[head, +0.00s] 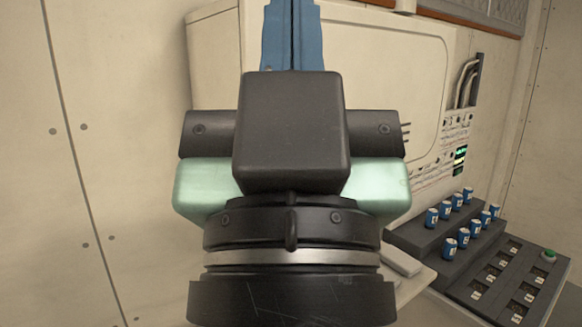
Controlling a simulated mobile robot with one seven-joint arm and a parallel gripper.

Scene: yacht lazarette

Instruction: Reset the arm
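My gripper (292,22) fills the middle of the head view, seen from behind its dark wrist and pale green housing. Its two blue fingers point up the picture and lie side by side with only a thin dark line between them, so it looks shut. No object shows between the fingers. Their tips run to the top edge of the view and may be cut off. The gripper is in front of a large cream cabinet (400,70) and covers part of it.
A dark stepped rack (420,240) at the lower right holds several small blue cylinders (450,248). Beside it, a dark panel (520,275) has several slots and a green button (548,256). Pipes (466,85) and a control panel (455,130) are behind. Bare wall (110,150) fills the left.

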